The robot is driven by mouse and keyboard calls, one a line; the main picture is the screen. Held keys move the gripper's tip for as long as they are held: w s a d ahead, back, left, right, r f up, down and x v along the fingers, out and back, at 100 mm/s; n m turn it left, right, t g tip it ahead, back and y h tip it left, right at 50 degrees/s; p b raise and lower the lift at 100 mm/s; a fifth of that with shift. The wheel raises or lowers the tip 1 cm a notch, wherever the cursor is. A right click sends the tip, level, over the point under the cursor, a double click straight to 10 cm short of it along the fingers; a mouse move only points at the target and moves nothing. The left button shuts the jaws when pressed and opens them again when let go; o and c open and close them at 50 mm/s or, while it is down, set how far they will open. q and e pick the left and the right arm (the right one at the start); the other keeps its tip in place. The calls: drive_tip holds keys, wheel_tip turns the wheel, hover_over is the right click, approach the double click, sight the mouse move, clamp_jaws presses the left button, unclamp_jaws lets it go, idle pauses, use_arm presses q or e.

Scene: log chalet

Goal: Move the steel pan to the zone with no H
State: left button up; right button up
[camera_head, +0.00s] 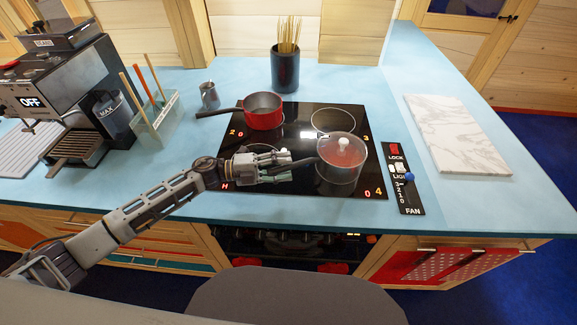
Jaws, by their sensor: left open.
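The steel pan (342,175) stands on the front right zone of the black glass hob (301,121), under a clear lid with a pale knob. Its dark handle (304,161) points left. My left gripper (289,165) is open over the front left part of the hob, with its fingers close to the handle end. I cannot tell whether they touch it. A red H display (225,186) shows at the hob's front left. The back right zone (333,120) is a bare ring, with a 3 beside it. My right gripper is not in view.
A red saucepan (264,112) stands on the back left zone, handle pointing left. A dark utensil pot (285,69) stands behind the hob. A control panel (402,178) and a marble board (457,135) lie to the right. A coffee machine (65,100) stands at left.

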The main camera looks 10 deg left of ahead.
use_arm(q)
drive_tip(key=v, duration=0.9)
drive_tip(key=shift+a+r, duration=0.2)
drive_tip(key=shift+a, duration=0.15)
